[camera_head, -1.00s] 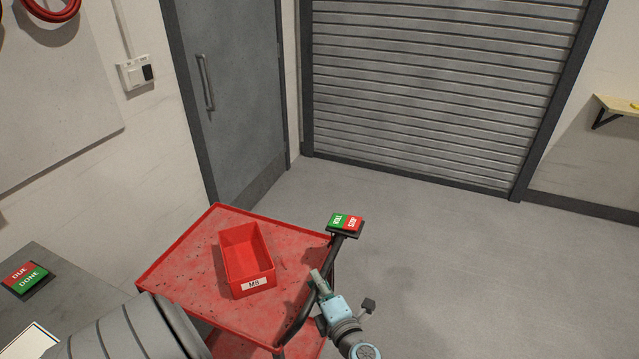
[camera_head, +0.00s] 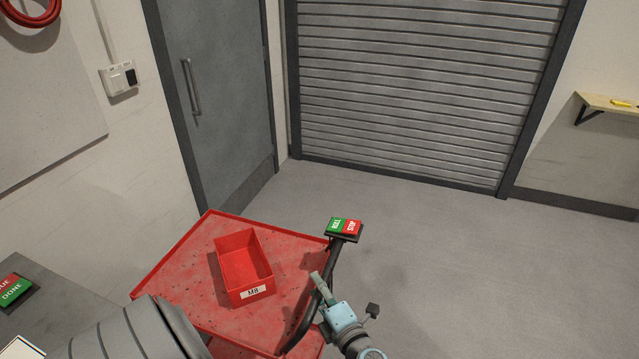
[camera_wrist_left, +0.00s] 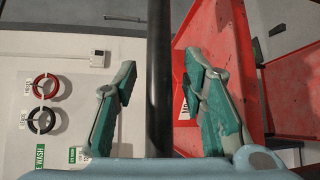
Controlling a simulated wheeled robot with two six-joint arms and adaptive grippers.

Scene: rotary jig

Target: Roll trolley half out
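The red trolley (camera_head: 195,245) stands at bottom centre in the head view, with a dark push handle (camera_head: 327,270) along its right side. A green and red ROLL/STOP panel (camera_head: 345,229) sits at the handle's far end. My left gripper (camera_head: 318,283) is at the handle. In the left wrist view its two green fingers (camera_wrist_left: 160,65) stand apart on either side of the black handle bar (camera_wrist_left: 160,110), with narrow gaps showing beside the bar. The trolley's red top also shows there at right (camera_wrist_left: 215,35). My right gripper is out of view.
A red bin (camera_head: 245,268) marked M8 sits on the trolley top. A grey bench (camera_head: 55,290) with a DUE/DONE panel (camera_head: 14,291) is at left. Behind are a grey door (camera_head: 215,110) and a roller shutter (camera_head: 420,90). The floor (camera_head: 450,270) at right is clear.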

